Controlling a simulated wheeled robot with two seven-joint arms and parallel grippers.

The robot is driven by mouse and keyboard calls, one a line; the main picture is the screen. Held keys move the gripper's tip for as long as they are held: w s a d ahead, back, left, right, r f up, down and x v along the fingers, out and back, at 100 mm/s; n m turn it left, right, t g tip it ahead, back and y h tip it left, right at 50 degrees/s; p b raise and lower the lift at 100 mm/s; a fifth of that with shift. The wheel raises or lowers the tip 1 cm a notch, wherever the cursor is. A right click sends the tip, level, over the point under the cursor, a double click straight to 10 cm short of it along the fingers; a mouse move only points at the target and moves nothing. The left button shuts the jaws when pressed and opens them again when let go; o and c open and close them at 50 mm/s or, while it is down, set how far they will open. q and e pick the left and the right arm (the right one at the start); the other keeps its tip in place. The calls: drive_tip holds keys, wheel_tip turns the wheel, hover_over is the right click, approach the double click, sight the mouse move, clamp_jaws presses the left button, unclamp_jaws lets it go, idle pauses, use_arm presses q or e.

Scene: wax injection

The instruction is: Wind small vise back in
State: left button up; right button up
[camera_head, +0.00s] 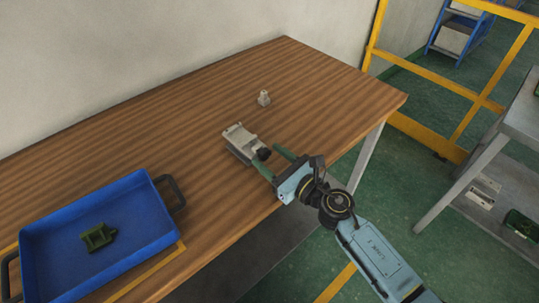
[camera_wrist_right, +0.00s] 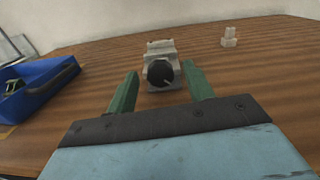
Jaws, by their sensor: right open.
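The small vise (camera_head: 240,141) is a light grey block lying on the wooden table near its front edge. Its round black knob (camera_head: 264,154) faces my right gripper. In the right wrist view the vise (camera_wrist_right: 160,50) stands straight ahead, and the knob (camera_wrist_right: 162,73) shows in line with the gap between the fingers. My right gripper (camera_head: 268,158) has two green fingers spread apart, with nothing held between them. In the right wrist view the right gripper (camera_wrist_right: 159,88) is open just short of the knob; contact cannot be told. My left gripper is not in view.
A small pale metal piece (camera_head: 264,98) stands on the table behind the vise. A blue tray (camera_head: 141,185) with a green part (camera_head: 97,237) in it sits at the left. The wooden table (camera_head: 190,110) is clear around the vise. A yellow fence (camera_head: 425,70) stands at the right.

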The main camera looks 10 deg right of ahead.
drive_tip(key=shift+w+a, duration=0.3)
drive_tip(key=shift+w, duration=0.05)
drive_tip(key=c, duration=1)
drive_tip(key=shift+m, duration=0.3)
drive_tip(key=m, duration=0.2)
drive_tip(key=shift+d+m+p, duration=0.1)
drive_tip(key=shift+m+p, duration=0.2)
drive_tip(key=shift+p, duration=0.05)
drive_tip(key=shift+m+p, duration=0.3)
drive_tip(key=shift+m, duration=1.5)
